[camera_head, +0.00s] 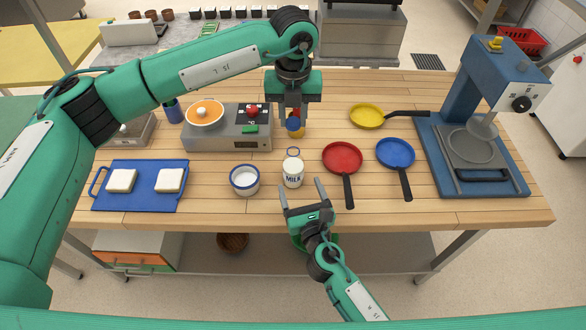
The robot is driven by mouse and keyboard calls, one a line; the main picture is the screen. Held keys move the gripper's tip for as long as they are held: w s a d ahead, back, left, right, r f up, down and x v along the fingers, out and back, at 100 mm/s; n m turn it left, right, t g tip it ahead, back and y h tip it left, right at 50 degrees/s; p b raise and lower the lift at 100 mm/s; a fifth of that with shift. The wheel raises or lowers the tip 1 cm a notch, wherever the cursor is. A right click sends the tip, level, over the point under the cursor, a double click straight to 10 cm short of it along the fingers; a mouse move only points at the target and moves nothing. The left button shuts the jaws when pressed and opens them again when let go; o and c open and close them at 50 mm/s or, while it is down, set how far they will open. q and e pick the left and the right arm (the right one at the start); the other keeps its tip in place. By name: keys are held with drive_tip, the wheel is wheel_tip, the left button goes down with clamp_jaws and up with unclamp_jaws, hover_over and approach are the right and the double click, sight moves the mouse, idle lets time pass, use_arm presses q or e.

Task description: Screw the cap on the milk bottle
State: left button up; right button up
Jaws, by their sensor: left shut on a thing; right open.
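The milk bottle (293,174) stands upright near the middle of the table, white with a "MILK" label and a blue ring at its top. My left gripper (294,121) is above and behind the bottle, pointing down and shut on a small blue thing that looks like the cap (292,124). The fingers partly hide it, and it is apart from the bottle. My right gripper (301,187) is open just in front of the bottle, its fingers pointing toward the bottle's base. I cannot tell whether either finger touches it.
A blue-rimmed white cup (244,180) stands left of the bottle. A red pan (342,157) and blue pan (395,153) lie right of it. A grey scale-like appliance (230,139) stands behind left, a blue tray (145,196) far left, a blue press (472,140) far right.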

sight(291, 161)
drive_tip(key=x, duration=1)
drive_tip(key=shift+c, duration=0.5)
drive_tip(key=shift+s, duration=0.1)
drive_tip(key=c, duration=1.4)
use_arm(q)
drive_tip(key=shift+f, duration=2.45)
use_arm(e)
drive_tip(key=shift+o, duration=0.2)
use_arm(q)
drive_tip(key=shift+s+f, duration=0.1)
drive_tip(key=shift+f, duration=0.8)
drive_tip(key=shift+f, duration=0.6)
